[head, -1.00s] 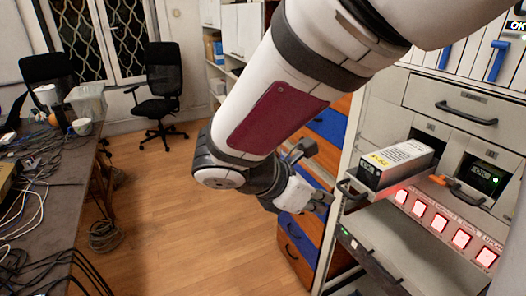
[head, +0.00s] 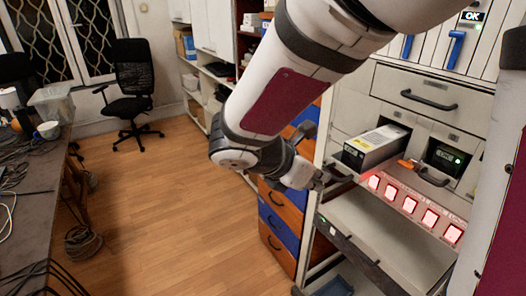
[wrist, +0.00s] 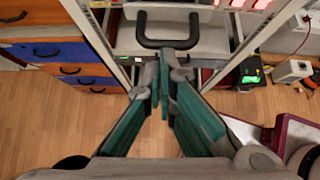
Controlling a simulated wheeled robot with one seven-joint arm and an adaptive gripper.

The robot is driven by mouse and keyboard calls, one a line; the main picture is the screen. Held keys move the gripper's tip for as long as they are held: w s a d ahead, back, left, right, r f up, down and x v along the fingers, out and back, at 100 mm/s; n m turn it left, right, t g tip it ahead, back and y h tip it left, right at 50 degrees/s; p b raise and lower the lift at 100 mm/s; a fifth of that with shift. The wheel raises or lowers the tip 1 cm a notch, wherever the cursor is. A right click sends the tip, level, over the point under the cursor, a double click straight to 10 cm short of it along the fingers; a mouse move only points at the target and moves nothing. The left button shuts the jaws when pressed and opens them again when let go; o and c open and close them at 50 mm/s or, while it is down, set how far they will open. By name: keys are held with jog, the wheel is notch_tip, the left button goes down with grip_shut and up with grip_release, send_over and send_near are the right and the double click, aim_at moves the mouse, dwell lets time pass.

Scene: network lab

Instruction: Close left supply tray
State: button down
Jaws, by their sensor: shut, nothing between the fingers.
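The left supply tray (head: 375,147), a silver box with a yellow label, sticks out of the left bay of the grey cabinet. A dark handle shows at its front; in the wrist view a black handle (wrist: 168,43) lies just beyond my fingertips. My gripper (head: 322,178) is at the left front of the tray, close to this handle. In the wrist view the gripper (wrist: 163,88) is shut and empty, its fingertips together. I cannot tell whether it touches the handle. The right supply tray (head: 447,157) sits back in its bay, with a green light.
A wide grey drawer (head: 365,262) stands pulled out below the trays. Red lit buttons (head: 409,205) line a sloping panel above it. An orange tab (head: 407,163) sits between the bays. Blue and orange drawers (head: 283,222) stand to the left.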

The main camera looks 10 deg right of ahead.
jog(key=w+d, duration=0.1)
jog(key=d, duration=0.4)
jog(key=w+d, duration=0.2)
jog(key=d, duration=0.3)
jog(key=w+d, duration=0.2)
jog(key=d, duration=0.3)
jog(key=shift+d, duration=0.4)
jog(key=shift+w+d+r, duration=0.1)
jog(key=shift+w+d, duration=0.05)
jog(key=shift+d, duration=0.1)
